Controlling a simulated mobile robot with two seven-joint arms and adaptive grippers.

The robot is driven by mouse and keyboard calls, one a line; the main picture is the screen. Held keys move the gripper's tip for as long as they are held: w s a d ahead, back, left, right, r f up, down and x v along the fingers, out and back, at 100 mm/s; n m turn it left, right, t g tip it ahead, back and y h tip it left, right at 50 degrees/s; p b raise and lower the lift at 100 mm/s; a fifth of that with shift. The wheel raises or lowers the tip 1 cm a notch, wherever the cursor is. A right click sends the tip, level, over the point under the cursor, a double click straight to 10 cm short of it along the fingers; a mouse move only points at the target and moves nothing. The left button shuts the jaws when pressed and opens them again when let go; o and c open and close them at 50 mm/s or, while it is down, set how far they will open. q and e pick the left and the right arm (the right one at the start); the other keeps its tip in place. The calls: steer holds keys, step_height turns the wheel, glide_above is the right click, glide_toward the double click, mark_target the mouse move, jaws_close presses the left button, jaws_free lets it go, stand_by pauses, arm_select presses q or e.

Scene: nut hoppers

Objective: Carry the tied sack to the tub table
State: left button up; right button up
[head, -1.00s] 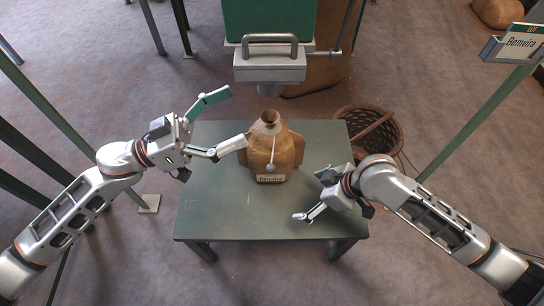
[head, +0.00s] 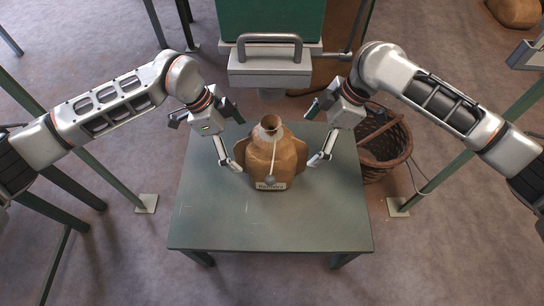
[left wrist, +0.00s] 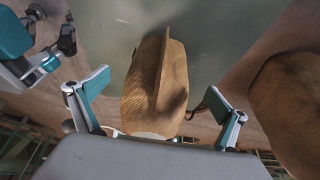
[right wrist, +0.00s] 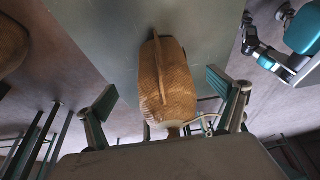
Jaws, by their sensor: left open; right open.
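The tied sack (head: 273,158) is tan, with an open-looking gathered neck, a hanging string with a grey tag, and a printed label. It stands upright on the green table (head: 270,225), under the hopper spout. My left gripper (head: 237,142) is open at the sack's left side ear. My right gripper (head: 312,138) is open at its right side ear. In the left wrist view the sack (left wrist: 157,88) lies between the spread fingers, with gaps to both. In the right wrist view it also stands between the open fingers (right wrist: 163,88). I cannot make out the tub table.
The green hopper (head: 270,20) with its grey handled outlet (head: 270,68) hangs just behind the sack. A wicker basket (head: 385,145) stands on the floor right of the table. Another brown sack (head: 515,12) lies at the far right. The table's front half is clear.

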mark_target(296, 154)
steer(key=shift+r, duration=0.1)
steer(key=shift+a, duration=0.1)
arm_select(q)
steer(key=shift+x, duration=3.9)
arm_select(e)
steer(key=shift+x, duration=3.9)
arm_select(q)
steer(key=c, duration=2.2)
arm_select(e)
steer(key=c, duration=2.2)
